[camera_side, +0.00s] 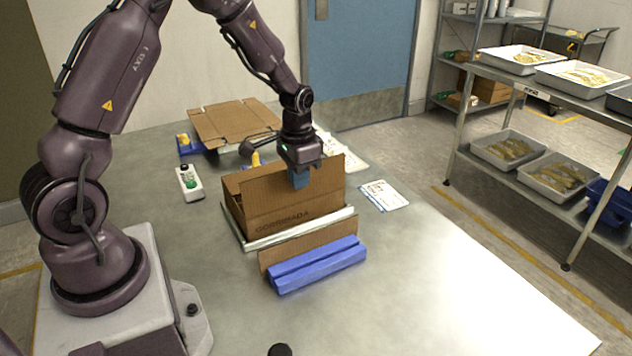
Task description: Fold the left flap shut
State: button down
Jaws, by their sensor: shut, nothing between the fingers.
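The open brown cardboard box (292,212) stands on the table in a pale metal frame (300,228), with dark lettering on its near side. A tall cardboard panel rises along the near side; I cannot tell whether its upper part is a flap. Another cardboard flap (312,243) hangs outward low at the front, behind a blue bar. The view does not make clear which one is the left flap. My gripper (300,180) is shut and empty, pointing down at the box's near upper edge; its blue fingertips overlap the panel. Contact cannot be told. The box's inside is mostly hidden.
The blue bar (318,265) lies in front of the box. Flat cardboard (235,122) lies behind it, and a white handheld device (189,182) lies to the left. A printed sheet (384,195) lies to the right. The table (450,285) is clear at the right front.

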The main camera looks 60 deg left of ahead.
jog(key=shift+a+f, duration=0.25)
jog(key=shift+a, duration=0.7)
jog(key=shift+a+f, duration=0.2)
jog(key=shift+a, duration=0.75)
jog(key=shift+a+f, duration=1.25)
jog(key=shift+f, duration=0.2)
jog(key=shift+a+f, duration=0.35)
jog(key=shift+f, duration=0.05)
